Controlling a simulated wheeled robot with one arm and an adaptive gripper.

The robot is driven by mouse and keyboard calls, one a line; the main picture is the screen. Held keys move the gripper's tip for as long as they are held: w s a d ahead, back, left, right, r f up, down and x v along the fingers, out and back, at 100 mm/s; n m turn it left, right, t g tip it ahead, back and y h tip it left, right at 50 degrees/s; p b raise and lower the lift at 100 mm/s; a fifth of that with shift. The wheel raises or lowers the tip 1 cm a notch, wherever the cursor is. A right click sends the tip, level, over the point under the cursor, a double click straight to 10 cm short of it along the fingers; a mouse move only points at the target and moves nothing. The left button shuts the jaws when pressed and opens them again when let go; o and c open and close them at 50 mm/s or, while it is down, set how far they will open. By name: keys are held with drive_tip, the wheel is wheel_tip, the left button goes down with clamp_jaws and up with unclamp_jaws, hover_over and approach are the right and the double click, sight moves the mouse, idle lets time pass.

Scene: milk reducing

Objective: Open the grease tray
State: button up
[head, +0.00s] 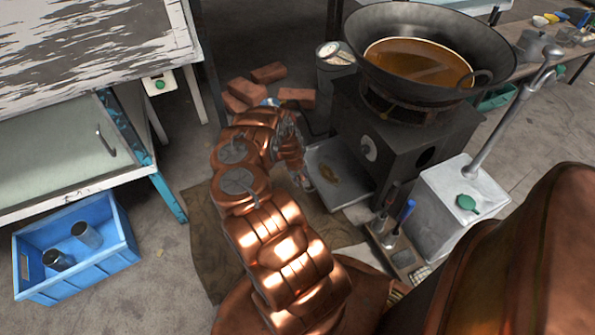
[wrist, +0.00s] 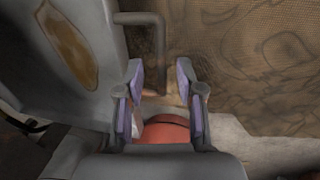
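The grease tray is a shallow grey metal tray with a brown grease patch. In the head view the grease tray (head: 327,158) juts out from the front of the dark stove box, near the floor. In the wrist view the grease tray (wrist: 92,28) fills the upper left, and its bent grey bar handle (wrist: 158,45) sticks out to the right. My gripper (wrist: 159,78) has its two purple-padded fingers apart. The handle's lower end shows in the gap between them; contact cannot be told. In the head view my gripper (head: 303,180) is at the tray's left edge, partly hidden by my arm.
The dark stove (head: 395,145) carries a wide wok (head: 490,50) of brown liquid. Bricks (head: 268,73) lie behind my arm. A light metal box (head: 450,205) with a lever stands right. A blue crate (head: 95,275) sits left. A brown mat (head: 210,255) lies below my arm.

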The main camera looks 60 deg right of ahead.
wheel_tip(320, 180, up, 10)
drive_tip(key=w+a, duration=0.1)
drive_tip(key=a, duration=0.1)
drive_tip(key=shift+r, duration=0.15)
idle(0.4)
drive_tip(key=shift+w, duration=0.1)
idle(0.4)
